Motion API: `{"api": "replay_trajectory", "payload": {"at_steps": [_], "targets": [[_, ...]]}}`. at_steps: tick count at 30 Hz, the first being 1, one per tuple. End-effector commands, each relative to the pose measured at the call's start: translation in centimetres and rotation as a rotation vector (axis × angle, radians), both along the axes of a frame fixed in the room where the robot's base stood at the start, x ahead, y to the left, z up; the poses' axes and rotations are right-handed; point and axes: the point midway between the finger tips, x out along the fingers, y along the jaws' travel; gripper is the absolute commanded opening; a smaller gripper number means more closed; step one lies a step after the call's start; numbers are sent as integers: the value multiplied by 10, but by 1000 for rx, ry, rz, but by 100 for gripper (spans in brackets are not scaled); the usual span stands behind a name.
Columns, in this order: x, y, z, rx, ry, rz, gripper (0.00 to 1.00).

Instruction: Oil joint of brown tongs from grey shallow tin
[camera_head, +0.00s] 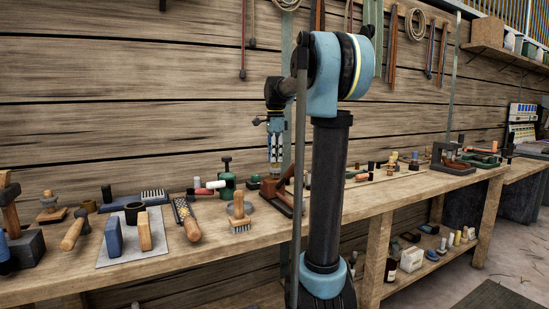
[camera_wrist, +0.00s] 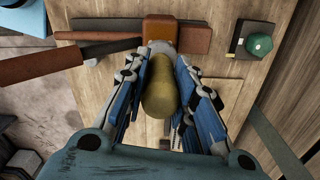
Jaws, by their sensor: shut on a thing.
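My gripper (camera_head: 275,147) is above the workbench, pointing down. In the wrist view my gripper (camera_wrist: 160,82) is shut on an olive-brown rounded handle (camera_wrist: 160,90), perhaps of a brush. A pale grey part shows at the handle's far end; its tip is hard to make out. Below it is a reddish-brown block (camera_wrist: 160,28), with brown bars (camera_wrist: 60,60) running left from near it. These may be the brown tongs on a stand, but I cannot tell for sure. In the head view a brown stand (camera_head: 282,196) is partly hidden by my arm. I cannot pick out the grey shallow tin.
A wooden-handled brush (camera_head: 239,212), a rasp (camera_head: 186,217) and a grey mat (camera_head: 168,250) with blocks lie farther left. A dark vise-like tool (camera_head: 452,160) stands at right. The wall is close behind the bench.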

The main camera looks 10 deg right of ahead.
Motion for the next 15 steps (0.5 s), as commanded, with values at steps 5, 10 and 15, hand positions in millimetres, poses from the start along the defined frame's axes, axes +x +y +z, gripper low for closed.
{"api": "replay_trajectory", "payload": {"at_steps": [5,10,15], "targets": [[0,0,-2,0,0,0,0],[0,0,-4,0,0,0,0],[0,0,-6,0,0,0,0]]}}
